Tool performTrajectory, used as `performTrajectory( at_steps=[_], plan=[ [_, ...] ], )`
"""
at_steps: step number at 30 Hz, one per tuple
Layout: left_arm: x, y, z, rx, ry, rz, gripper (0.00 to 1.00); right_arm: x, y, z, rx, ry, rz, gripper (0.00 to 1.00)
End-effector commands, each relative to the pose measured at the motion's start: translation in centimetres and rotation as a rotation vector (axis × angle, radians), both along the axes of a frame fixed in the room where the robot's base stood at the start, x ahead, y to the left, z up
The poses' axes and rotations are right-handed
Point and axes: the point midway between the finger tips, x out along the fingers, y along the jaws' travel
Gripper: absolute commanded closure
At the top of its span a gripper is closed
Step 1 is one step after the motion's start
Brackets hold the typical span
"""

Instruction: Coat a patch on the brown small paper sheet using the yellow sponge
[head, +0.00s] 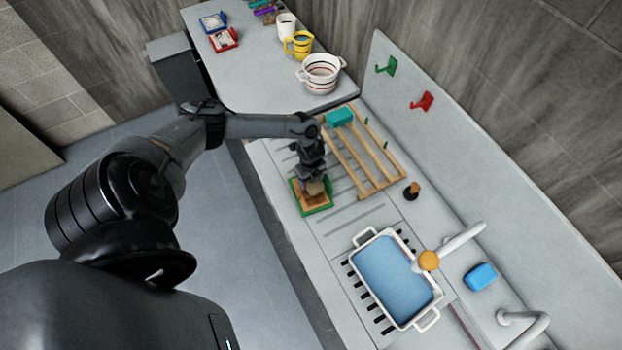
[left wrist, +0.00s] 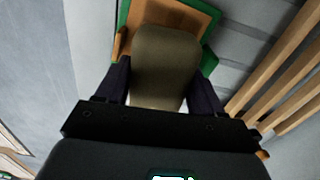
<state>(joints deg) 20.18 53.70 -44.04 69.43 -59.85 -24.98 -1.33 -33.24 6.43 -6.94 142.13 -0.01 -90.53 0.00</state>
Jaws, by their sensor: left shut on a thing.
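My left gripper (head: 314,180) is shut on the yellow sponge (head: 317,187), which looks dull olive in the left wrist view (left wrist: 165,62) between the two dark fingers. The sponge is over the brown small paper sheet (head: 300,198), which lies on a green-edged board or tray (head: 321,209). In the left wrist view the sheet (left wrist: 148,12) shows beyond the sponge, and the sponge hides its middle. I cannot tell whether the sponge touches the sheet. My right gripper is not in view.
A wooden slatted rack (head: 361,160) with a teal block (head: 340,117) stands right of the sheet. A white basin of blue liquid (head: 433,298), a tap (head: 468,241) and a blue sponge (head: 480,277) are nearer. A small dark bottle-like item (head: 411,190) is beyond the rack. Cups and a white pot (head: 321,73) stand at the back.

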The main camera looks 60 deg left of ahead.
Motion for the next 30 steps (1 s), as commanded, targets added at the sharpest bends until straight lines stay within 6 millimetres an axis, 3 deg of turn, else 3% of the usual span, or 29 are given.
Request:
performTrajectory(
  at_steps=[1, 9, 23, 30],
  plan=[
    [0.0, 0.1, 1.0, 0.0, 0.0, 0.001, 0.57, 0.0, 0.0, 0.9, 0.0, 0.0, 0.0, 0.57],
    [-0.1, 0.1, 2.9, 0.0, 0.0, 0.002, 0.57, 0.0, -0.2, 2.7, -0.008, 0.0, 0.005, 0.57],
    [-0.1, 0.1, 2.8, 0.0, 0.0, 0.013, 0.57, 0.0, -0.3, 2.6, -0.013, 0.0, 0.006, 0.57],
    [-0.1, 0.0, 2.8, 0.0, 0.0, 0.192, 0.57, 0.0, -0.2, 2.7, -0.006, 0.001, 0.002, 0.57]
  ],
)
